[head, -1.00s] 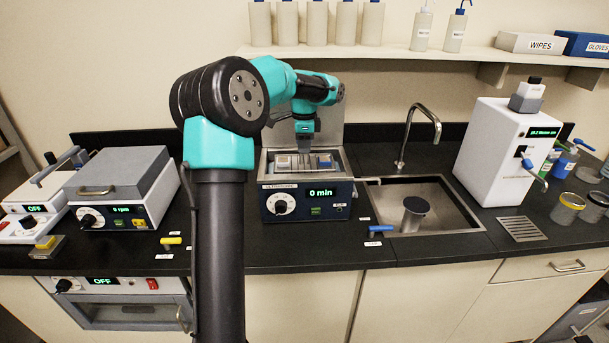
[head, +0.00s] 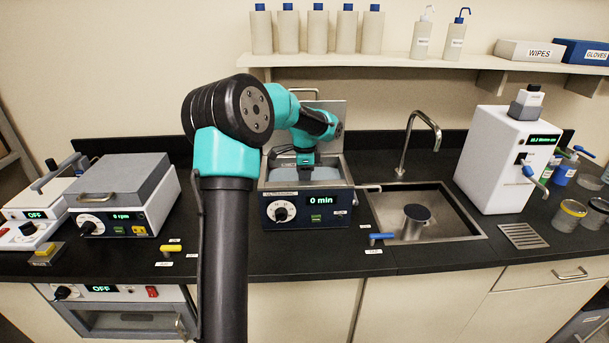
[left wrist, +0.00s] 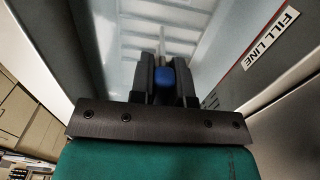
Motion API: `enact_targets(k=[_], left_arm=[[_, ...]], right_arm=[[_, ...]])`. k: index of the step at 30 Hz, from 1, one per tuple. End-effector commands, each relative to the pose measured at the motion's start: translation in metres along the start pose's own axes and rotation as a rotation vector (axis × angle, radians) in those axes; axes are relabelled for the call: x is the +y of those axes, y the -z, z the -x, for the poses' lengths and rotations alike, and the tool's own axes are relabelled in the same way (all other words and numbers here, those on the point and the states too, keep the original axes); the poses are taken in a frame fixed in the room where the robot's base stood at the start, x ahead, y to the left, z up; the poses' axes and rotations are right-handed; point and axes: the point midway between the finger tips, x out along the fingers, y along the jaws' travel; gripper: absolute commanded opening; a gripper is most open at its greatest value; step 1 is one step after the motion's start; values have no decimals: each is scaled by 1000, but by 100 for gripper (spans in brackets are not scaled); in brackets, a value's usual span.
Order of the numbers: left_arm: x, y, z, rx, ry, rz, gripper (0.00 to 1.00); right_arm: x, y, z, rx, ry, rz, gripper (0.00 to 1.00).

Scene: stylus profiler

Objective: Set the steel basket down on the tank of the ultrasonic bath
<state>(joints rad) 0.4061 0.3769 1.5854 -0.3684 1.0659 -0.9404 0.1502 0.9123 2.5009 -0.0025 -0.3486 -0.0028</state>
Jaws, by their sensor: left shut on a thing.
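My left gripper (head: 305,160) reaches down over the tank (head: 347,170) of the ultrasonic bath (head: 308,208). In the left wrist view my left gripper (left wrist: 166,82) is shut on a blue grip (left wrist: 165,77), which looks like part of the steel basket's handle. The basket's body cannot be made out clearly; a pale surface fills the tank, with a faint light pattern beyond the fingers in the wrist view. I cannot tell whether the basket touches the tank. The bath's display reads 0 min. My right gripper is not in view.
A raised lid or panel (head: 330,112) stands behind the tank. The sink (head: 455,217) with its tap (head: 408,140) is on the right. A grey-lidded device (head: 122,195) stands on the left. The shelf (head: 400,60) with bottles runs above. A FILL LINE label (left wrist: 270,38) marks the tank wall.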

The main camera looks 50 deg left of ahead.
Motion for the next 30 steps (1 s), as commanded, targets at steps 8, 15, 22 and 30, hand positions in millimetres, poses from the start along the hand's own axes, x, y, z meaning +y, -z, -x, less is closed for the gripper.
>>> enact_targets(k=[8, 15, 22, 30], left_arm=[[0, 0, -1, 0, 1, 0, 0], [0, 0, -3, 0, 0, 0, 28], [0, 0, -3, 0, 0, 0, 42], [0, 0, 1, 1, 1, 0, 42]], right_arm=[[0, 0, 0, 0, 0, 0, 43], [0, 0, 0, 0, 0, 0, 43], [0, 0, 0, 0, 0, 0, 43], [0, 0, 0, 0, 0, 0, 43]])
